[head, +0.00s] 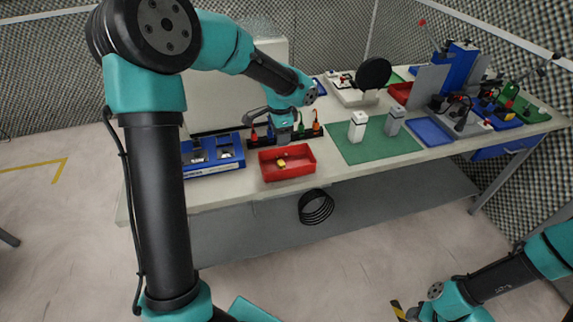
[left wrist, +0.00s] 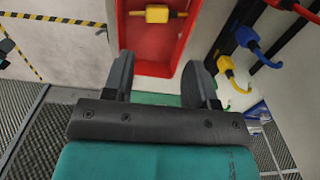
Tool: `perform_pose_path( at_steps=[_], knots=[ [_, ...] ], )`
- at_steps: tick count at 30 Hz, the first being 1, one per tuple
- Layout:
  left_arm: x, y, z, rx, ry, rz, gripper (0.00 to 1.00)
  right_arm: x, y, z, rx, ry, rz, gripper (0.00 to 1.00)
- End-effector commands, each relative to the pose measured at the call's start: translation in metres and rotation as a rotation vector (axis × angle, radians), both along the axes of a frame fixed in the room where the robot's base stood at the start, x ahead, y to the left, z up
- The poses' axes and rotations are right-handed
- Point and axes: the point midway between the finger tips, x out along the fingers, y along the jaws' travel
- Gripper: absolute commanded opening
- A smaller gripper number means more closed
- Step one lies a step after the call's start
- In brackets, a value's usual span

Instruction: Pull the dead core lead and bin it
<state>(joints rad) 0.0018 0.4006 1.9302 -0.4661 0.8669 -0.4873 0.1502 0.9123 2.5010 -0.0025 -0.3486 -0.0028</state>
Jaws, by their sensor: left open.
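A dark rack (head: 308,136) near the table's front edge holds several upright leads with coloured ends. A red-orange lead (head: 316,128) stands at its right end. In the left wrist view a blue lead (left wrist: 248,40) and a yellow lead end (left wrist: 228,68) show at the right. I cannot tell which lead is the dead core. My left gripper (head: 283,137) is over the rack, partly hiding it; its jaws (left wrist: 160,80) are open with nothing between them. A red bin (head: 267,175) holds a small yellow piece (head: 282,163), which also shows in the wrist view (left wrist: 157,14).
A blue tray (head: 215,170) with metal parts lies left of the red bin. A green mat (head: 370,150) carries a white block (head: 357,127) and a grey block (head: 395,121).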

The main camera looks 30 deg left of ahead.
Motion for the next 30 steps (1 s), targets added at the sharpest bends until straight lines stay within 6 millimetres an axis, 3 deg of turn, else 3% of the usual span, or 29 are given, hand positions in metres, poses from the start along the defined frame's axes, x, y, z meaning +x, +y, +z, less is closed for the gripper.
perform_pose_path(
  at_steps=[9,15,30],
  knots=[
    [0.001,-0.001,0.063,-0.001,-0.005,0.0,0.52,0.0,0.0,0.0,0.0,0.0,0.0,0.43],
    [0.0,0.0,0.09,-0.001,-0.002,-0.001,0.52,0.0,0.0,0.0,0.0,0.0,0.0,0.43],
    [0.0,0.0,0.099,-0.001,-0.001,0.0,0.52,0.0,0.0,0.0,0.0,0.0,0.0,0.43]
  ],
)
